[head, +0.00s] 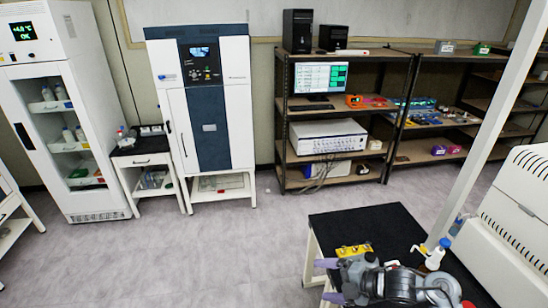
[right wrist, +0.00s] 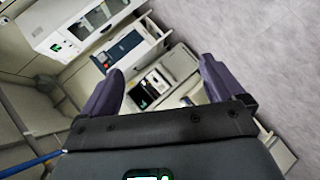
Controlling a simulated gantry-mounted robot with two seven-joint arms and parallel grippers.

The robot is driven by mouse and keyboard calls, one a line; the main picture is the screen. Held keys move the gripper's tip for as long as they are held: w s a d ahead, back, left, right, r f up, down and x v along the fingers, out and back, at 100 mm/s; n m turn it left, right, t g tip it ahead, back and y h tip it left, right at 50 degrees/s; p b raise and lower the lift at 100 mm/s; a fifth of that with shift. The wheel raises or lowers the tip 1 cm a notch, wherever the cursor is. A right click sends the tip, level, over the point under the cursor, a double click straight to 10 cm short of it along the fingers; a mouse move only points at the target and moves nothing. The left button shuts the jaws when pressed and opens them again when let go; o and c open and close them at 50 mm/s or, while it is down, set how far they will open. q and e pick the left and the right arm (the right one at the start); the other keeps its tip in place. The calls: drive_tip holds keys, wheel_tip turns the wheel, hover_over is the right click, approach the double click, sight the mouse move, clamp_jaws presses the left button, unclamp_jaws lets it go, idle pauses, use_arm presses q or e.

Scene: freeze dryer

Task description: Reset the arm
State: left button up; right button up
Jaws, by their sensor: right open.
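My right arm reaches in at the bottom of the head view, low over a black-topped bench (head: 385,222). My right gripper (head: 328,280) points left, with its two purple fingers spread apart and nothing between them. In the right wrist view the fingers (right wrist: 160,68) are also wide apart and empty, with equipment and floor far beyond them. My left gripper does not show. The freeze dryer (head: 211,120), a tall white cabinet with a dark blue front strip and small screen, stands against the back wall with its door closed.
A white machine (head: 513,215) is at the right. A glass-door fridge (head: 65,120) and shelves (head: 335,112) line the back. The middle floor is clear.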

drive_tip(key=w+d+f+m+t+h, duration=0.1)
drive_tip(key=w+d+m+t+h, duration=0.3)
drive_tip(key=w+d+m+h, duration=0.65)
drive_tip(key=s+d+f+m+g+h, duration=0.1)
drive_tip(key=s+d+m+g+h, duration=0.2)
drive_tip(key=d+m, duration=0.55)
drive_tip(key=s+d+f+m+g+h, duration=0.1)
drive_tip(key=s+d+m+g, duration=0.25)
drive_tip(key=d+m, duration=0.45)
drive_tip(key=s+a+f+n+y+b, duration=0.1)
drive_tip(key=s+a+f+b, duration=0.55)
drive_tip(key=s+f, duration=0.4)
drive_tip(key=s+a+f+n+y+b, duration=0.1)
drive_tip(key=s+a+f+n+b, duration=0.1)
drive_tip(key=s+a+f+b, duration=0.65)
drive_tip(key=s+a+f+y+b, duration=0.15)
drive_tip(key=s+f+b, duration=0.3)
drive_tip(key=s, duration=0.45)
drive_tip(key=s+a+f+y+b, duration=0.1)
drive_tip(key=s+a+f+b, duration=0.2)
drive_tip(key=s+f, duration=0.35)
drive_tip(key=w+p+v, duration=0.2)
drive_tip(key=p+v, duration=1)
drive_tip(key=v, duration=0.1)
drive_tip(key=w+a+r+p+v, duration=0.1)
drive_tip(key=w+p+v, duration=0.2)
drive_tip(key=p+v, duration=1)
drive_tip(key=shift+a+r, duration=0.25)
drive_tip(key=shift+r, duration=0.45)
